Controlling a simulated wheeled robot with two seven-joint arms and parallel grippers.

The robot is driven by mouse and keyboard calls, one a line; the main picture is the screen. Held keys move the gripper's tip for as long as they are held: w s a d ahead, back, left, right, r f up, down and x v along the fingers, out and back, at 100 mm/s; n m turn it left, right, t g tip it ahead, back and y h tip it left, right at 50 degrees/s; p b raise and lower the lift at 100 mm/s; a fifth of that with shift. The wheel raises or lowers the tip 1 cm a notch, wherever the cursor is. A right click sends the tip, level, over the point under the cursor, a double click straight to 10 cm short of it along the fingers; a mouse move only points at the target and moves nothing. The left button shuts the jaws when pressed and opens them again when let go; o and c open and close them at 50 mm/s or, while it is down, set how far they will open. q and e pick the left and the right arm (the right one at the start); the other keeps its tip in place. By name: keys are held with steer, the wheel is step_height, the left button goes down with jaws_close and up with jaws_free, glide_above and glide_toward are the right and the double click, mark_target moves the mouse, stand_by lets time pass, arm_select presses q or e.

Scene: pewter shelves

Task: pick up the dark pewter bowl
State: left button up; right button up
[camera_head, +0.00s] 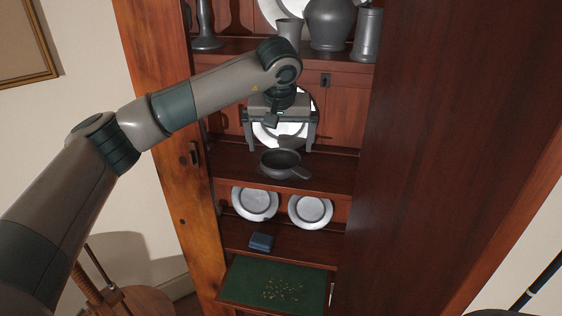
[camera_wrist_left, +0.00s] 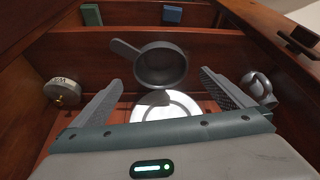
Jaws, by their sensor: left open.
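The dark pewter bowl (camera_head: 281,158) has a short handle pointing lower right in the head view. It stands upright on a wooden shelf of the cabinet. It also shows in the left wrist view (camera_wrist_left: 160,68), between and beyond the fingertips, its handle toward the upper left. My left gripper (camera_head: 280,148) is open and empty, fingers pointing down, just above and behind the bowl in the head view. In the left wrist view the fingers (camera_wrist_left: 162,80) are spread to either side, apart from the bowl. My right gripper is in neither view.
A pale plate (camera_head: 283,132) leans behind the gripper. Two plates (camera_head: 255,203) and (camera_head: 310,211) and a blue box (camera_head: 261,242) are on the shelf below. A jug (camera_head: 330,24) stands above. In the wrist view, a round labelled object (camera_wrist_left: 61,90) and a metal vessel (camera_wrist_left: 258,86) flank the fingers.

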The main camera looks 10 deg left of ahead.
mark_target(280, 160)
arm_select(q)
steer(key=shift+p+x, duration=0.55)
steer(key=shift+x, duration=1.3)
steer(key=shift+w+f+p, duration=0.2)
steer(key=shift+f+p, duration=0.4)
steer(key=shift+p, duration=0.2)
steer(key=p+x, duration=0.1)
steer(key=x, duration=0.2)
steer(key=shift+s+p, duration=0.15)
steer(key=shift+p, duration=0.2)
steer(key=shift+f, duration=0.45)
steer(key=c, duration=1.1)
